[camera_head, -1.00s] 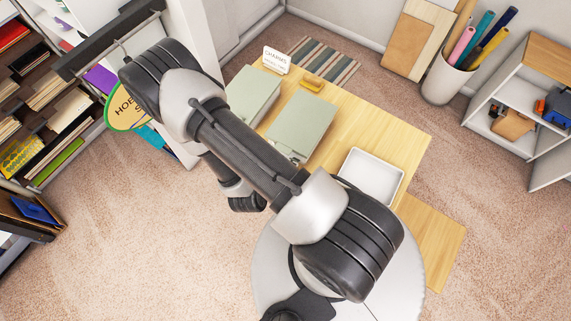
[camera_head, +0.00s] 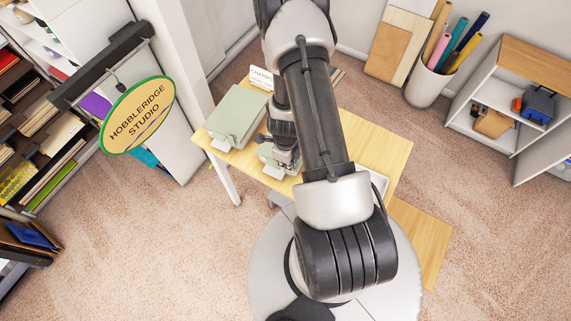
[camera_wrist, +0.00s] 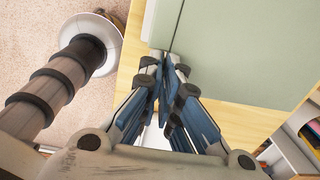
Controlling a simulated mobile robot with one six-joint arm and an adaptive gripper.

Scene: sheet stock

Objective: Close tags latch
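Two pale green boxes lie on the wooden table, the left box (camera_head: 240,110) in clear view and the right box (camera_head: 266,151) mostly hidden behind my arm. Each has a small pale tab at its front edge, the left tab (camera_head: 221,144) and the right tab (camera_head: 273,172). I cannot read any label on them, so I cannot tell which is tags. My gripper (camera_head: 288,160) is low at the front of the right box. In the wrist view my gripper (camera_wrist: 165,66) has its fingers drawn together, nothing seen between them, close to a green surface (camera_wrist: 245,45) with a dark seam.
The wooden table (camera_head: 385,150) has a white tray (camera_head: 379,182) at its right, partly behind my arm. A small white card (camera_head: 261,77) stands behind the boxes. A hanging studio sign (camera_head: 138,115) is at left. Carpet (camera_head: 190,250) is clear in front.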

